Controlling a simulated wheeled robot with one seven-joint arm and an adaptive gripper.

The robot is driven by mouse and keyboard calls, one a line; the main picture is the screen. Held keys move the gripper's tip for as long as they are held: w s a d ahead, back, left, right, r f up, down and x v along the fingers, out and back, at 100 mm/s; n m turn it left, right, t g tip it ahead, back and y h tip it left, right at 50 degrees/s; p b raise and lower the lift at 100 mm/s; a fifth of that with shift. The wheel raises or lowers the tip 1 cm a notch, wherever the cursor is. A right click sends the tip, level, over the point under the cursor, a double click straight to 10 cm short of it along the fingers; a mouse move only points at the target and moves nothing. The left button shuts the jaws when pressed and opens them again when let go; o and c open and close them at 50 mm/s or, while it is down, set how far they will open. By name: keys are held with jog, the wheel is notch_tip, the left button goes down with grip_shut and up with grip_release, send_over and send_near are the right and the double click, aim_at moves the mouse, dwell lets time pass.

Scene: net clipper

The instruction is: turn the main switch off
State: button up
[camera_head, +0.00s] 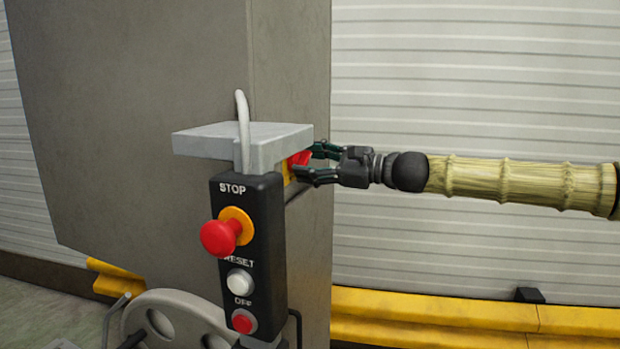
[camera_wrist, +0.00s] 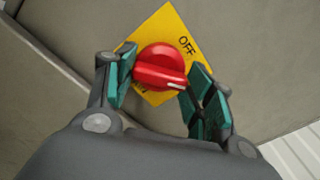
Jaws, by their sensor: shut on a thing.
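The main switch is a red rotary knob (camera_wrist: 160,68) on a yellow plate (camera_wrist: 186,26) marked OFF. In the wrist view the knob's white pointer line points to the lower right, away from the OFF lettering at the upper right. My gripper (camera_wrist: 155,84) has its teal-padded fingers on both sides of the knob, shut on it. In the head view the red knob (camera_head: 300,158) shows partly between the fingers of my gripper (camera_head: 312,164), on the side of the grey cabinet. The lettering at the plate's lower end is mostly hidden.
A yellow barrier (camera_head: 435,318) runs low along the wall.

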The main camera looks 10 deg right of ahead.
jog(key=n+b, duration=0.2)
jog(key=b, duration=0.1)
jog(key=n+b, duration=0.3)
jog(key=shift+f+n, duration=0.2)
jog(key=shift+n, duration=0.1)
jog(key=n+b, duration=0.2)
jog(key=shift+n, duration=0.3)
jog(key=shift+r+n+b, duration=0.15)
jog(key=shift+n+b, duration=1.05)
jog(key=shift+b, duration=0.15)
jog(key=shift+r+n, duration=0.1)
jog(key=shift+n, duration=0.2)
jog(key=o, duration=1)
jog(key=shift+d, duration=0.15)
jog(key=v, duration=1.1)
jog(key=shift+s+d, duration=0.25)
jog(key=shift+d, duration=0.05)
